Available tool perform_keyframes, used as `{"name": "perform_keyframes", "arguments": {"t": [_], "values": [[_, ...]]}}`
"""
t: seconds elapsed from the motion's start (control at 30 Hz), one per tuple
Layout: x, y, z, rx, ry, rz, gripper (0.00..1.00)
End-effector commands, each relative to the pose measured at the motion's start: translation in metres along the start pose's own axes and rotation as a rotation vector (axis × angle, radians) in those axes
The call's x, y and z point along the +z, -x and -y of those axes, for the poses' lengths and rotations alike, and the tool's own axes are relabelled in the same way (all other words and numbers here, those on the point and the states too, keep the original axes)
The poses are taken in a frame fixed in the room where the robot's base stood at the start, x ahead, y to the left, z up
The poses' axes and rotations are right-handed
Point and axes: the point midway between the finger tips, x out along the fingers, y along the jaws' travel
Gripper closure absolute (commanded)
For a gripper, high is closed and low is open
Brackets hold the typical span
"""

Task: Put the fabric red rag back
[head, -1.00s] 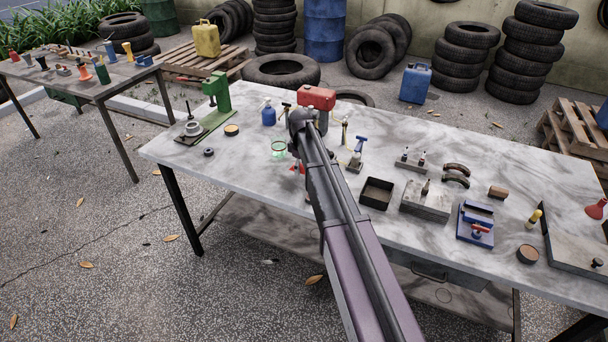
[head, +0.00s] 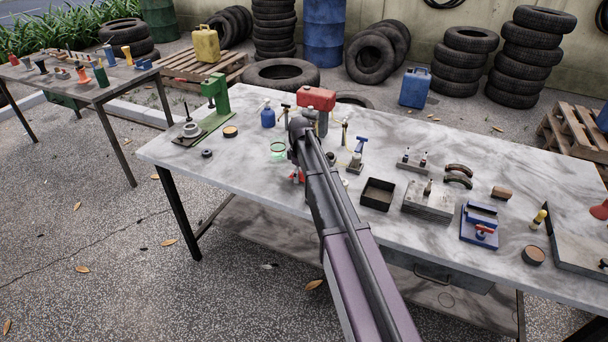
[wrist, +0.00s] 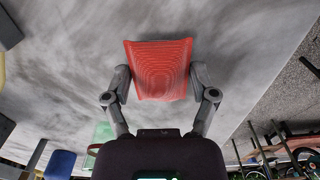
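The red rag (wrist: 158,68) is in the middle of the wrist view, a red piece with curved ridges across its face. My gripper (wrist: 160,78) has one finger against each side of it and is shut on it. The grey marbled tabletop lies behind the rag; I cannot tell how large the gap to it is. In the head view a small red bit of the rag (head: 297,177) shows beside my arm, over the left part of the table (head: 240,172). My arm hides most of the gripper there.
A green clear cup (head: 278,150), a blue spray bottle (head: 268,115) and a green press (head: 217,100) stand near the gripper. A black open tray (head: 377,194) and a metal block (head: 428,204) lie to the right. The table's front left is mostly clear.

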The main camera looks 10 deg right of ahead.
Motion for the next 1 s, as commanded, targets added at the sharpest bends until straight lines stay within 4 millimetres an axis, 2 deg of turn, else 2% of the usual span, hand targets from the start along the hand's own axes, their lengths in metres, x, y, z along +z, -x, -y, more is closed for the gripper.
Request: {"name": "perform_keyframes", "arguments": {"t": [0.57, 1.0], "values": [[0.0, 0.002, 0.0, 0.0, 0.001, 0.0, 0.01], [0.0, 0.027, 0.0, 0.0, 0.001, 0.0, 0.01]]}}
